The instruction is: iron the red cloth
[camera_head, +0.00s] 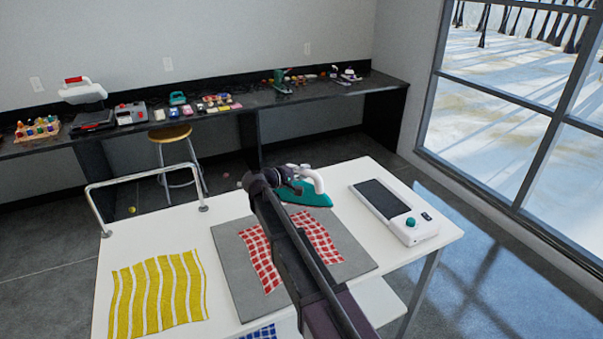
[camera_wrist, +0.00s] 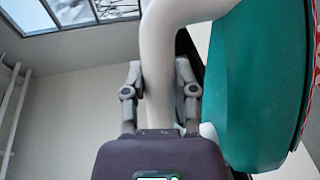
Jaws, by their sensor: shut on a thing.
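The red checked cloth (camera_head: 321,237) lies on a grey mat (camera_head: 232,249) on the white table. My arm crosses in front of its middle, so only its left and right parts show. The iron has a teal body (camera_head: 306,194) and a white curved handle (camera_head: 318,180). It is at the far edge of the mat, beyond the cloth; I cannot tell whether its base touches the mat. My gripper (camera_head: 292,178) is shut on the handle. The wrist view shows my gripper's fingers (camera_wrist: 160,80) on both sides of the white handle (camera_wrist: 158,50), with the teal body (camera_wrist: 258,85) beside it.
A yellow striped cloth (camera_head: 158,293) lies at the table's left, and a blue checked cloth (camera_head: 262,333) at the near edge. A white device (camera_head: 413,230) with a dark panel stands at right. A metal rail (camera_head: 142,177) rises at the back left.

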